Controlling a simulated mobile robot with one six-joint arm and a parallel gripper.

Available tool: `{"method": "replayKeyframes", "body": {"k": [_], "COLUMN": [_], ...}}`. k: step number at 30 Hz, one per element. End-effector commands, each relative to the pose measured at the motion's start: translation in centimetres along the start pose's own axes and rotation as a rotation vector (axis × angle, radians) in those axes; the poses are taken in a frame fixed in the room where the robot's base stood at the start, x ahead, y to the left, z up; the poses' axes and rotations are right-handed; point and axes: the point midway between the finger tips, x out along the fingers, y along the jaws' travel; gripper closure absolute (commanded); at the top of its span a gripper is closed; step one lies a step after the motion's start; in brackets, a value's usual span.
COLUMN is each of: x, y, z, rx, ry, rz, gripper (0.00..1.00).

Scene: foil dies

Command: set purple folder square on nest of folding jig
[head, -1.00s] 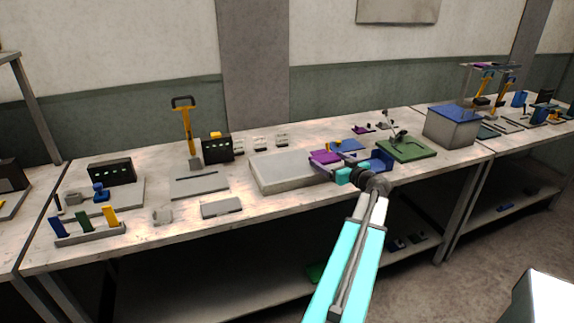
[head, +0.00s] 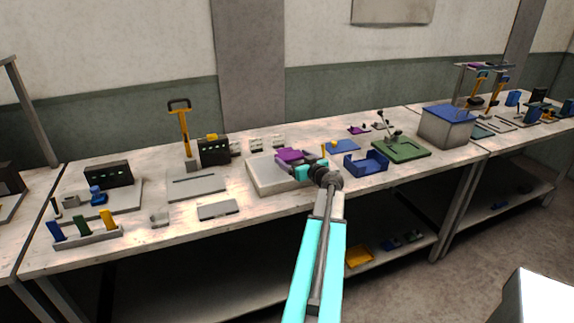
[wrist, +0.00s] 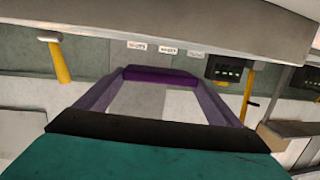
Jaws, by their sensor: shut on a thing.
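The purple folder (head: 289,155) is held in my gripper (head: 302,161), over the pale grey slab (head: 262,182) in the middle of the bench. In the wrist view the folder (wrist: 160,75) shows as a purple bar between the far ends of the two fingers, and my gripper (wrist: 165,88) is shut on it. From the head view I cannot tell whether the folder touches the slab or hangs above it. My wrist hides the slab's right end. I cannot tell for sure which fixture is the folding jig.
A blue open-sided tray (head: 366,165) and a green base with a clamp (head: 402,150) stand to the right. A grey box with a blue top (head: 446,127) is beyond. A black box (head: 213,152) and yellow-handled tool (head: 182,125) stand at the left.

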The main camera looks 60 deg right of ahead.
Motion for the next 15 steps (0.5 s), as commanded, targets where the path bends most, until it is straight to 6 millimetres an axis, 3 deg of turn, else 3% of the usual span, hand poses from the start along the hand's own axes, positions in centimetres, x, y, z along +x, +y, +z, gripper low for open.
{"method": "replayKeyframes", "body": {"k": [5,15], "x": [1.27,1.35], "y": [-0.95,-1.00], "z": [-0.07,-0.03], "rx": [0.000,0.000], "ry": [0.001,0.000], "rz": [0.000,0.001], "gripper": [0.35,0.35]}}
